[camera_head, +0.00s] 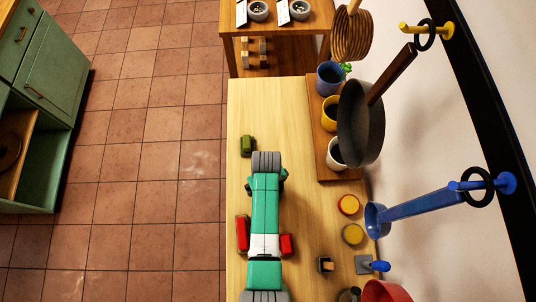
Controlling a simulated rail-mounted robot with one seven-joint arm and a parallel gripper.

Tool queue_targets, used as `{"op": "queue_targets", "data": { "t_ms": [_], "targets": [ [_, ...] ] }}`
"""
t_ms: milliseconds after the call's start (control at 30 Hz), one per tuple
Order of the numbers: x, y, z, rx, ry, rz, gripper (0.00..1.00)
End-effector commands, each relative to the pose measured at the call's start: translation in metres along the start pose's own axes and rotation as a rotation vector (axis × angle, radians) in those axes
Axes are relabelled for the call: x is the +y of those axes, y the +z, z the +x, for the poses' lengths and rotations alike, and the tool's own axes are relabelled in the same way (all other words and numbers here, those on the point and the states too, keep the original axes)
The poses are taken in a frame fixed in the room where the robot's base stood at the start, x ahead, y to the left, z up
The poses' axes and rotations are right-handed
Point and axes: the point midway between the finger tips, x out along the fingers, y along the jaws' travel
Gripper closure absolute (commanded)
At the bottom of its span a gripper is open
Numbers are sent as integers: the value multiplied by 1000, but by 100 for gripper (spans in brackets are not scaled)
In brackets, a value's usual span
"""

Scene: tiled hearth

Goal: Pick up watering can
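I cannot make out a watering can for certain in the head view. A blue long-handled vessel (420,204) hangs from a blue wall hook at the right, but it looks more like a dipper. A small dark green object (248,146) sits on the wooden table (250,100), just left of the far end of my arm. My green, white and grey arm extends over the table from the bottom edge. My gripper's fingers do not show, and the arm hides the table under it.
A dark pan (361,124) and a coiled brown item (351,36) hang at the right. A blue pot (330,78), yellow cup (329,113) and white cup (335,153) stand on a raised board. Small items crowd the lower right table. A green cabinet (50,85) stands left; floor between is clear.

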Motion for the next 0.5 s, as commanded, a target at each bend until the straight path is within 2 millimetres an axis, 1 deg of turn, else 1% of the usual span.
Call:
{"op": "queue_targets", "data": {
  "t_ms": [167, 267, 300, 433, 467, 500],
  "targets": [
    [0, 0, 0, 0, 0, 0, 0],
    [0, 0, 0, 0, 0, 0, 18],
    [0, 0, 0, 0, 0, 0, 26],
    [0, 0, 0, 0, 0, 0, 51],
    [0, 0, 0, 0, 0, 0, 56],
    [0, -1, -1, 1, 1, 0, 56]
  ]
}}
